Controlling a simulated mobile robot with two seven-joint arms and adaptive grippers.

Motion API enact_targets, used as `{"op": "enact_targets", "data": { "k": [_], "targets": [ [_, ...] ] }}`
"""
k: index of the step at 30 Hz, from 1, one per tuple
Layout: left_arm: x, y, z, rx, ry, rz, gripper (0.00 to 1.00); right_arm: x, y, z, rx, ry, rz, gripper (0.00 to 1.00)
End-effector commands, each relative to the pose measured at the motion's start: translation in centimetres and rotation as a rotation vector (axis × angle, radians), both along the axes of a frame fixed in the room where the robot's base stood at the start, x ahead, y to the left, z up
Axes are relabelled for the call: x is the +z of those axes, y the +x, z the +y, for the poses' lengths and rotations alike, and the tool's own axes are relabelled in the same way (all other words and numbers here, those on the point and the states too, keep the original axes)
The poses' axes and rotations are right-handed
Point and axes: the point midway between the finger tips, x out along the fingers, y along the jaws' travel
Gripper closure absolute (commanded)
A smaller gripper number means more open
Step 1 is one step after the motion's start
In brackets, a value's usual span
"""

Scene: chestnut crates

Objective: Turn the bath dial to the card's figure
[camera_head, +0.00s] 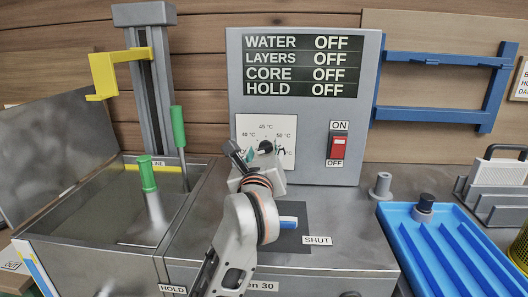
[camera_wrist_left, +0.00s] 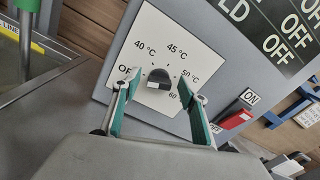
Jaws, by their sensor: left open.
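The bath dial (camera_head: 265,146) is a dark round knob on a white plate (camera_head: 245,128) low on the grey control panel. It also shows in the wrist view (camera_wrist_left: 160,78), with OFF, 40, 45, 50 and 60 °C readable around it. A pale mark shows on the knob's lower left; I cannot tell its exact setting. My left gripper (camera_head: 259,153) is open in front of the dial. In the wrist view its teal-padded fingers (camera_wrist_left: 158,84) stand either side of the knob, apparently apart from it. A notice (camera_head: 520,80) at the right edge is cut off, its figure unreadable. My right gripper is out of view.
The panel display (camera_head: 303,66) reads OFF for WATER, LAYERS, CORE and HOLD. A red switch (camera_head: 338,148) sits right of the dial. A steel bath (camera_head: 95,245) with green-handled tools is left. A blue tray (camera_head: 445,250) stands right; a blue wall rack (camera_head: 440,115) hangs above.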

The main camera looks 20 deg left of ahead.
Motion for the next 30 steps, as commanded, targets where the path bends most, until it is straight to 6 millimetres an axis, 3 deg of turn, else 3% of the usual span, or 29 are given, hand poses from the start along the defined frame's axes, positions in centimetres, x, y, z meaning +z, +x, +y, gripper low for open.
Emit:
{"op": "enact_targets", "data": {
  "k": [1, 6, 19, 30],
  "targets": [
    [0.0, 0.0, 0.0, 0.0, 0.0, 0.0, 0.57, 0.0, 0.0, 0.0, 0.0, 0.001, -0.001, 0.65],
    [0.0, 0.0, 0.0, 0.0, 0.0, 0.0, 0.95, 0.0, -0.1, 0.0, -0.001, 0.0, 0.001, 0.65],
    [0.5, -0.1, 0.0, 0.0, 0.063, 0.014, 0.95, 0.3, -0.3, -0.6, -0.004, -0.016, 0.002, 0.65],
    [1.2, -0.1, -0.2, 0.002, 0.336, 0.088, 0.95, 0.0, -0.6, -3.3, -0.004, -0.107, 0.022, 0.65]
  ]
}}
